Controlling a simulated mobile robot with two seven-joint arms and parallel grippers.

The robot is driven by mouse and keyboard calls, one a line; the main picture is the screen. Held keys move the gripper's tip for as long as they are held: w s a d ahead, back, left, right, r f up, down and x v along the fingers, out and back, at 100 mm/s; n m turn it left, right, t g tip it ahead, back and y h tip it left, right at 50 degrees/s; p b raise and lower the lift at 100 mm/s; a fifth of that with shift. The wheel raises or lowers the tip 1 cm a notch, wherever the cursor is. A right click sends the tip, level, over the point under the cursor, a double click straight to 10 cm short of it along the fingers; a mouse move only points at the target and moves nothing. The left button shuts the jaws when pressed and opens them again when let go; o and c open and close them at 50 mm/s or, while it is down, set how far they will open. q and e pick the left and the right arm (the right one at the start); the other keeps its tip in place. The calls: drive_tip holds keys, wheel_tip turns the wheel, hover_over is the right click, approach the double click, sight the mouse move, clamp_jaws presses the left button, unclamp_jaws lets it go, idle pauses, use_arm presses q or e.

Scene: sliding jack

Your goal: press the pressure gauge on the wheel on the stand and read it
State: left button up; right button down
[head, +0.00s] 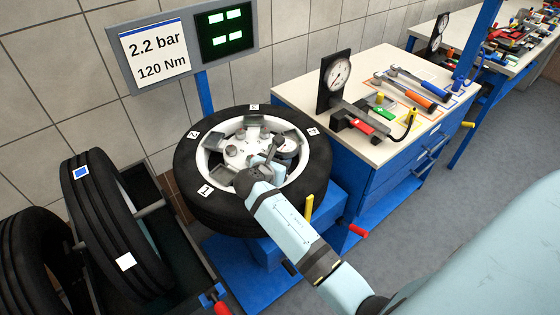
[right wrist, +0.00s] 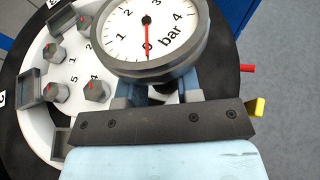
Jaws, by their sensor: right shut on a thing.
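The wheel (head: 208,213), a black tyre on a white rim with numbered tags, lies flat on the blue stand (head: 262,248). My right gripper (head: 271,158) is over the rim, shut on the round pressure gauge (head: 287,148). In the right wrist view the gauge (right wrist: 140,25) fills the top middle, held between the blue fingers (right wrist: 163,88). Its white dial is marked in bar, and the red needle points at 0. Grey lug nuts (right wrist: 97,89) show on the rim beside it. Whether the gauge touches a valve is hidden. My left gripper is out of view.
A sign (head: 154,50) reads 2.2 bar and 120 Nm, next to a screen with green blocks (head: 225,29). A blue workbench (head: 385,180) with a dial tester (head: 338,77) and wrenches stands right. Upright tyres (head: 112,230) stand in a rack at left.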

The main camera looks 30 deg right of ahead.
sight(280, 151)
drive_tip(key=shift+f, duration=0.85)
idle(1.3)
drive_tip(key=shift+r, duration=0.1)
wheel_tip(280, 151, up, 2)
drive_tip(key=p, duration=0.3)
drive_tip(key=shift+r, duration=0.15)
wheel_tip(280, 151, up, 2)
drive_tip(key=p, duration=0.3)
drive_tip(key=shift+r+p, duration=0.35)
drive_tip(key=shift+r, duration=0.55)
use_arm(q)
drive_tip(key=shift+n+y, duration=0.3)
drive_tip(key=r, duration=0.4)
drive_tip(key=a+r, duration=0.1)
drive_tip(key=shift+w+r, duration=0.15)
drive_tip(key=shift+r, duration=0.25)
